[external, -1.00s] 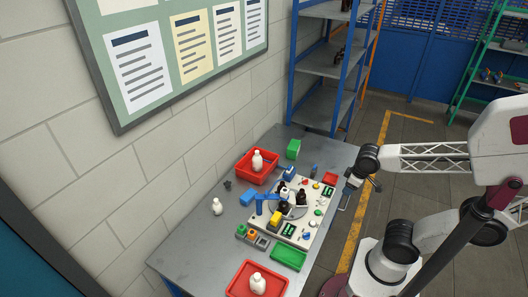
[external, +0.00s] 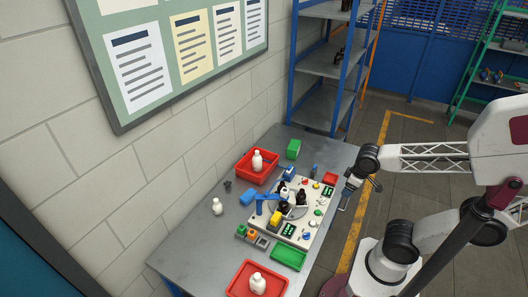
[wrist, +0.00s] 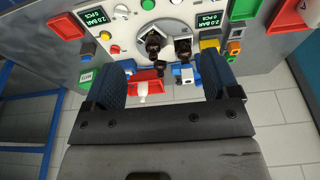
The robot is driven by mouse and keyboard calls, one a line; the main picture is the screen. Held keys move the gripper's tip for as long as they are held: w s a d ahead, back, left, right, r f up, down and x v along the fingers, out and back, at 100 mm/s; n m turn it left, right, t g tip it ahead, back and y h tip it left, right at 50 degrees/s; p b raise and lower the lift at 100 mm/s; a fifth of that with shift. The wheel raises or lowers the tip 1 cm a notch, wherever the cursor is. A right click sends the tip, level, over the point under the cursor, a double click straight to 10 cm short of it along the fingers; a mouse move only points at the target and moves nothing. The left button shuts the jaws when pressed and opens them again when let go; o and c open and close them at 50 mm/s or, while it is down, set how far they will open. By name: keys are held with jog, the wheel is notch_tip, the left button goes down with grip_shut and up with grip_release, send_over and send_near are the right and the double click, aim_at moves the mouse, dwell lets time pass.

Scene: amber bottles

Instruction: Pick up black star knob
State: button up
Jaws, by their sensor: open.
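A small dark, knob-like piece (external: 227,185) lies on the grey bench left of the back red bin in the external view. It may be the black star knob, but it is too small to make out its shape. My gripper (external: 345,197) is at the bench's right edge, across the machine panel from that piece. In the wrist view my gripper (wrist: 163,85) is open, with a wide dark-blue finger on each side. A small black round part (wrist: 160,67) shows between the fingers; I cannot tell what it is. Nothing is visibly held.
The machine panel (external: 318,222) with a turntable, dark bottles, buttons and displays fills the bench middle. A red bin (external: 243,167) with a white bottle stands behind; another red tray (external: 236,291) and a green tray (external: 289,258) are in front. A white bottle (external: 217,207) stands left.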

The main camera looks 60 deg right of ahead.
jog(key=m+t+y, duration=0.3)
jog(key=m+t, duration=0.8)
jog(key=m, duration=2.2)
send_over(228, 185)
jog(key=s+d, duration=0.1)
jog(key=d, duration=0.1)
notch_tip(228, 185, down, 22)
jog(key=shift+s+f, duration=0.2)
jog(key=shift+f, duration=0.05)
jog(key=shift+a+g, duration=0.1)
jog(key=shift+g, duration=0.2)
jog(key=shift+f, duration=1.75)
